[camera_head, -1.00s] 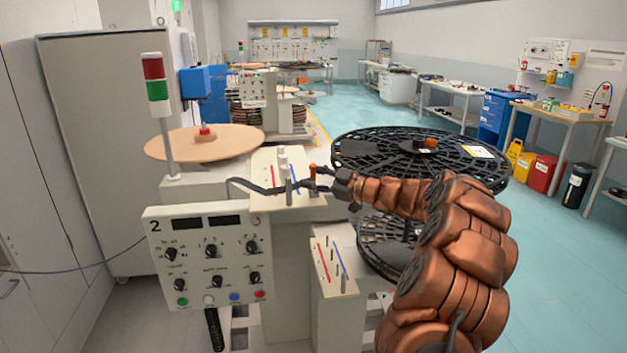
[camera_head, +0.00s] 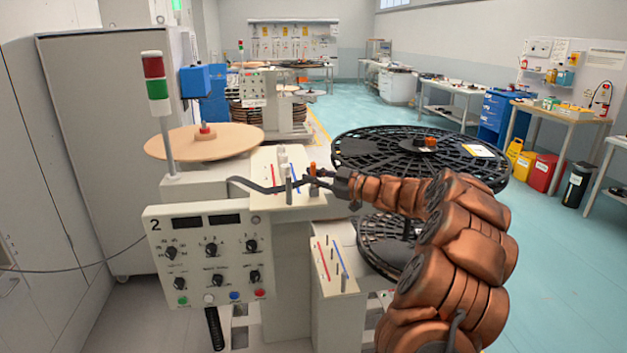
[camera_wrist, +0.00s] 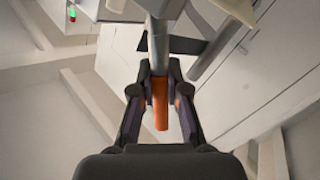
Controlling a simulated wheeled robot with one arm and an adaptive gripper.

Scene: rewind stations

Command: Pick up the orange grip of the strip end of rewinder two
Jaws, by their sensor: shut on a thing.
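Rewinder two (camera_head: 205,262) stands at the left centre, its control panel marked with a 2. The orange grip (camera_head: 312,168) shows as a small upright piece above its pale top plate, at the end of the dark strip (camera_head: 265,187). My gripper (camera_head: 316,182) is at the orange grip, reaching in from the right. In the wrist view my gripper (camera_wrist: 160,92) has its two fingers on either side of the orange grip (camera_wrist: 160,112), shut on it. A grey post-like part (camera_wrist: 158,45) lies in line beyond the grip.
A tan disc (camera_head: 170,143) lies on the left of the machine, next to a red and green signal light (camera_head: 155,82). A large black reel (camera_head: 385,148) is at the right behind my arm. Blue-green floor (camera_head: 560,260) is free at the right.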

